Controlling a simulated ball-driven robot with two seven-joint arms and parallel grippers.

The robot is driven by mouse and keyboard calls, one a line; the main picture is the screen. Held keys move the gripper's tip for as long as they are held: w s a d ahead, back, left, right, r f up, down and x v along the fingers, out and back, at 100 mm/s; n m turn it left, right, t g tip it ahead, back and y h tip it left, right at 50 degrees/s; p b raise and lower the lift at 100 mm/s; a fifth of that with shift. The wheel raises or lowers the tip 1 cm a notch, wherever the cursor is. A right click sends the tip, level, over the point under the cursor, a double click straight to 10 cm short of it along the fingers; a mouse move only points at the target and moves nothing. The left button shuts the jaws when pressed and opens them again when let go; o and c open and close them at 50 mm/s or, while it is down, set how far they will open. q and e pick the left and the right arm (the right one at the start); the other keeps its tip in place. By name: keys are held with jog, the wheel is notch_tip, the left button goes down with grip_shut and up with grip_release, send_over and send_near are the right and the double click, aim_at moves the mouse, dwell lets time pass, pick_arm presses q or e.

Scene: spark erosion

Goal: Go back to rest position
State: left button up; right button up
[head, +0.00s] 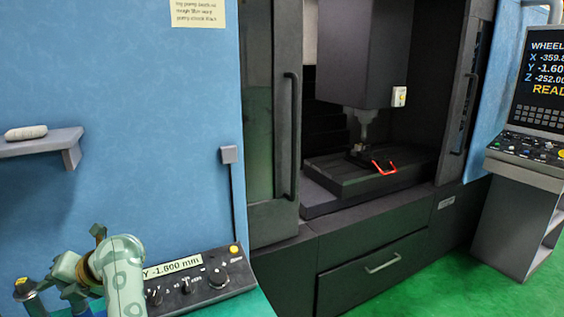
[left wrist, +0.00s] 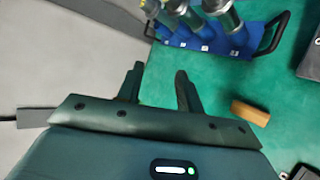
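My left gripper (left wrist: 158,84) shows in the left wrist view with its two dark fingers apart and nothing between them. It is over the green surface and pale grey area, near a blue rack (left wrist: 238,43) that carries several cylindrical tools. In the head view my pale green left arm comes in at the bottom left, and its fingers cannot be made out there. My right gripper is in neither view.
A control box (head: 200,283) with knobs lies beside my left arm. The machine's work table (head: 345,183) carries a red-handled part (head: 384,168). A console (head: 530,150) stands right. A wooden block (left wrist: 250,112) lies right of my left gripper. Green floor (head: 430,280) is clear.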

pick_arm(q)
notch_tip(320, 180, up, 13)
jog(key=s+m+t+y, duration=0.1)
jog(key=m+t+y, duration=0.6)
jog(key=m+y, duration=0.3)
jog(key=w+d+m+t+h, duration=0.3)
jog(key=d+m+t+h, duration=0.7)
jog(key=m+t, duration=0.7)
jog(key=s+d+f+m+g+h, duration=0.3)
jog(key=d+f+m+g+h, duration=0.3)
jog(key=d+f+m+h, duration=0.95)
jog(key=s+a+f+m+g+y, duration=0.35)
jog(key=s+f+g, duration=0.2)
jog(key=s, duration=0.35)
jog(key=s+a+f+m+g+y, duration=0.2)
jog(key=s+a+f+g+y, duration=0.25)
jog(key=s, duration=0.45)
jog(key=s+d+f+g+h+b, duration=0.1)
jog(key=s+d+f+g+h, duration=0.15)
jog(key=f, duration=1.35)
jog(key=s+d+f+g+h+b, duration=0.1)
jog(key=s+d+f, duration=0.25)
jog(key=f, duration=1.15)
jog(key=s+f+n+g+h+b, duration=0.1)
jog(key=s+f+n+g+b, duration=0.1)
jog(key=s+f, duration=1.4)
jog(key=s+n+g, duration=0.1)
jog(key=s, duration=0.1)
jog(key=shift+s+f, duration=0.2)
jog(key=shift+s, duration=0.15)
